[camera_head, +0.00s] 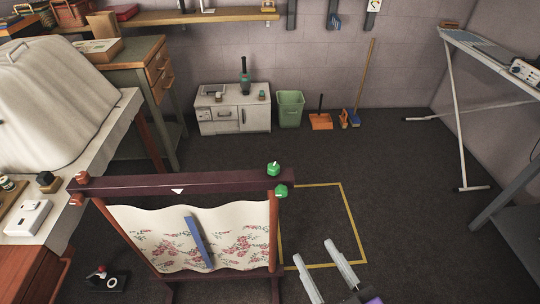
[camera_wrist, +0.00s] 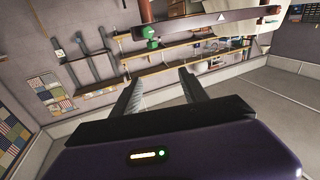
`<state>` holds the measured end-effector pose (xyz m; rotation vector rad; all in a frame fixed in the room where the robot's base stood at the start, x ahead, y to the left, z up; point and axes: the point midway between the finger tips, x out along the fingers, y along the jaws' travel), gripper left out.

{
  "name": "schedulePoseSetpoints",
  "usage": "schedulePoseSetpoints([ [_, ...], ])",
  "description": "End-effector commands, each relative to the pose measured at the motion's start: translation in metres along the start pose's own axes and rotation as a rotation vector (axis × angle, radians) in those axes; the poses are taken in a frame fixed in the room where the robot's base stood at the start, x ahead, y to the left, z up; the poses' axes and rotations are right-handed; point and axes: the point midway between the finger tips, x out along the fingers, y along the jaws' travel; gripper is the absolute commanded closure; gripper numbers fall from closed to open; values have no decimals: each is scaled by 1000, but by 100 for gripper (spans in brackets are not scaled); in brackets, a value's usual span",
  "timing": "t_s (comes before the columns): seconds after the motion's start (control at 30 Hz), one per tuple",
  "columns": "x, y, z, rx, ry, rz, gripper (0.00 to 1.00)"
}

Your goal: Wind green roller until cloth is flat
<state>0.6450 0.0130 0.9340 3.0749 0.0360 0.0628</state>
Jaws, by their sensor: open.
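The cloth (camera_head: 155,222), cream with pink flowers, hangs in a wooden frame in the head view. Its top edge is wavy, and a blue strip (camera_head: 197,242) lies slanted across it. The frame has a dark top bar (camera_head: 180,182) with a white triangle mark. Two green knobs, an upper one (camera_head: 273,168) and a lower one (camera_head: 281,190), sit at the bar's right end; green also shows in the wrist view (camera_wrist: 151,33). Orange-red knobs (camera_head: 82,177) are at the left end. My gripper (camera_head: 312,249) is open and empty, right of the frame and apart from the green knobs; its fingers also show in the wrist view (camera_wrist: 160,80).
A yellow floor outline (camera_head: 347,215) lies right of the frame. A bench with a white cover (camera_head: 60,100) stands left. A white cabinet (camera_head: 233,118), green bin (camera_head: 290,108) and orange dustpan (camera_head: 320,121) line the back wall. An ironing board (camera_head: 480,50) is right. The middle floor is clear.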

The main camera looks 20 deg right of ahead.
Motion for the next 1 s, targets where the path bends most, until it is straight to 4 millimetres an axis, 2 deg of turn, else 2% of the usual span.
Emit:
schedulePoseSetpoints([
  [0.03,22,0,-6,-5,23,0,48],
  [0.3,131,1,-19,-21,70,14,48],
  [0.5,198,7,-23,-16,56,44,48],
  [0.6,218,11,-8,-2,17,66,48],
  [0.7,216,15,16,23,-38,88,48],
  [0.87,220,18,16,63,-44,97,48],
  [1.0,236,19,16,65,-43,97,48],
])
